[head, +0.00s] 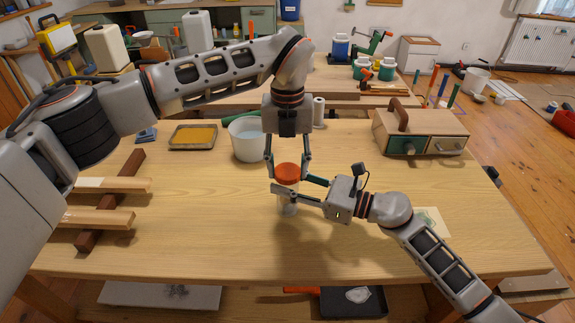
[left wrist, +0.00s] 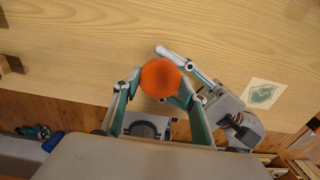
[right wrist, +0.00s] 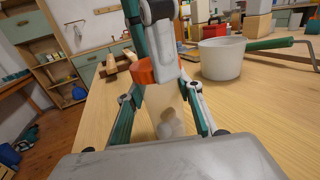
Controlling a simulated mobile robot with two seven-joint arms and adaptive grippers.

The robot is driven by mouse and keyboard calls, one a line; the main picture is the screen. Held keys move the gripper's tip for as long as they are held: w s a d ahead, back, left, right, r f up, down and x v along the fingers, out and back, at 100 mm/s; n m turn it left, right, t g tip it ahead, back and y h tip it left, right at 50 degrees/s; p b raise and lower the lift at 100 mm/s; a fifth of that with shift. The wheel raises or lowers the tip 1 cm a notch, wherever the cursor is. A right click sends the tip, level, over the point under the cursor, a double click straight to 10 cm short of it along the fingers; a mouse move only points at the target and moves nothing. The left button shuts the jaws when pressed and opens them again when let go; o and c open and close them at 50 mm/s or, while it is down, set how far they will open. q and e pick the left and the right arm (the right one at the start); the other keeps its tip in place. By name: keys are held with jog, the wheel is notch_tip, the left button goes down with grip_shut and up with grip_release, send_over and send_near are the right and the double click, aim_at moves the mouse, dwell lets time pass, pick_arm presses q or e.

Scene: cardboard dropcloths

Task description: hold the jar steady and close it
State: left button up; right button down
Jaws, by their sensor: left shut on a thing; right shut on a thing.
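A clear jar (head: 290,198) with pale contents at its bottom stands upright on the wooden table (head: 220,240). An orange lid (head: 287,171) sits on its top and looks level. My left gripper (head: 287,175) comes down from above and is shut on the lid. In the left wrist view the lid (left wrist: 160,78) is round and lies between the fingertips. My right gripper (head: 285,190) reaches in from the right and is shut on the jar's body. The jar (right wrist: 168,112) also shows between its fingers in the right wrist view. The lid's seating on the rim is partly hidden.
A white pot (head: 246,140) and a tray with yellow contents (head: 193,137) stand behind to the left. Wooden bars (head: 95,217) lie at the left. A wooden drawer box (head: 422,132) stands at the back right. The table's front is clear.

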pick_arm(q)
jog(key=o, duration=1.3)
jog(key=shift+r, duration=0.1)
notch_tip(320, 180, up, 12)
pick_arm(e)
jog(key=c, duration=1.3)
grip_release()
